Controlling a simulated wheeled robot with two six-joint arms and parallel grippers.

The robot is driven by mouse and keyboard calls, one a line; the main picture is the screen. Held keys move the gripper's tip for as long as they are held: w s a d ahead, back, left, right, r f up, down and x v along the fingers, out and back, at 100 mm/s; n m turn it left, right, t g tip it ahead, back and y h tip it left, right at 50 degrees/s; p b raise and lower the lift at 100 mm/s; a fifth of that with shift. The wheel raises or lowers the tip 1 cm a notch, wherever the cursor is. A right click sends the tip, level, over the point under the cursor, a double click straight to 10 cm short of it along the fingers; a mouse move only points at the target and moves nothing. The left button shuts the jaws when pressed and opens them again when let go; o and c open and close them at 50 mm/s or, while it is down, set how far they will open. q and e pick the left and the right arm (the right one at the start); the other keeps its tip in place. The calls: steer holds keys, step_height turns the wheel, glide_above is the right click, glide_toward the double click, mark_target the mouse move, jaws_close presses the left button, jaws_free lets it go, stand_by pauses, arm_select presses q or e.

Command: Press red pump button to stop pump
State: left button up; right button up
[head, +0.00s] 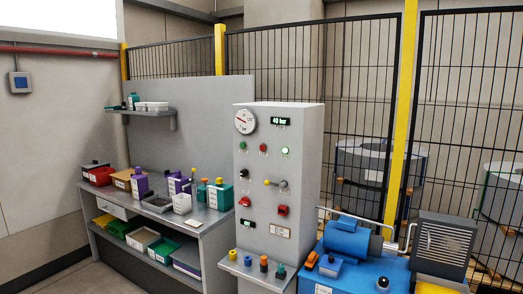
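A grey control cabinet (306,160) stands in the middle of the head view. On its upper front is a small round red button (263,148), between a green button (243,146) on its left and a bright green lamp (285,152) on its right. Above them are a round gauge (245,121) and a display (281,122) reading 40 bar. Nothing covers the red button. Two more red controls sit lower, one at left (244,201) and a red switch (282,210) at right. Neither of my grippers is in view.
A small shelf (240,265) with coloured knobs juts from the cabinet's lower front. A workbench (204,224) with bins and bottles stands at left. A blue pump unit (347,240) stands at right. Behind is a black mesh fence with yellow posts (403,110).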

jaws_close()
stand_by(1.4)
